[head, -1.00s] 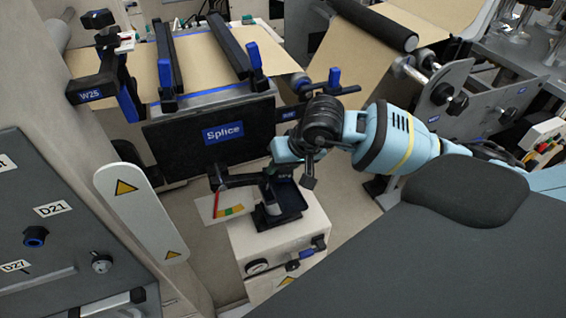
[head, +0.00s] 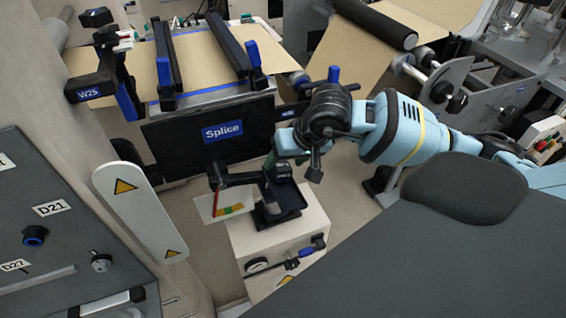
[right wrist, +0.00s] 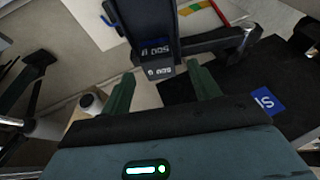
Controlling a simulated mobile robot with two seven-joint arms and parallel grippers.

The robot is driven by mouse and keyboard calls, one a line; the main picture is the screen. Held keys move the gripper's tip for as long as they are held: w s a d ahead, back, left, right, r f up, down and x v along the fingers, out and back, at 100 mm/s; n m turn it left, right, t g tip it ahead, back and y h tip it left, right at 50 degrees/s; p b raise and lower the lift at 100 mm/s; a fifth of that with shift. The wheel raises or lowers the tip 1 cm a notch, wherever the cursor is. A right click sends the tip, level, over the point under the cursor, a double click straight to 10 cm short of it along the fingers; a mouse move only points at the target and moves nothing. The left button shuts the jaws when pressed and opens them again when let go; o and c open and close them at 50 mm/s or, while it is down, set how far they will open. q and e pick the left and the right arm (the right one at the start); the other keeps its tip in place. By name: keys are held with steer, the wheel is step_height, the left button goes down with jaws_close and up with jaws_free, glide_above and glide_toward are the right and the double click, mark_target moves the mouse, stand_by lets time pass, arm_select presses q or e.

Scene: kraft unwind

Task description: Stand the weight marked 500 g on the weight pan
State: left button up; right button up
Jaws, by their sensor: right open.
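The weight (right wrist: 159,69), a dark block with 500 g labels on two faces, shows between my fingers in the right wrist view. In the head view it is the small dark block (head: 283,173) by the rear of the dark weight pan (head: 292,198). It looks upright at the pan, but I cannot see its base clearly. My right gripper (head: 274,164) is open just above and behind the weight; its green fingers show apart in the right wrist view (right wrist: 163,84), with a gap to the weight. My left gripper is not in view.
The pan sits on a pale cabinet (head: 275,238) with a red, yellow and green scale plate (head: 228,208) at its left. The black Splice panel (head: 180,140) stands close behind. A white guard plate (head: 140,212) is further left.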

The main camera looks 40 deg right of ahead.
steer(key=shift+v, duration=2.6)
steer(key=shift+a, duration=0.1)
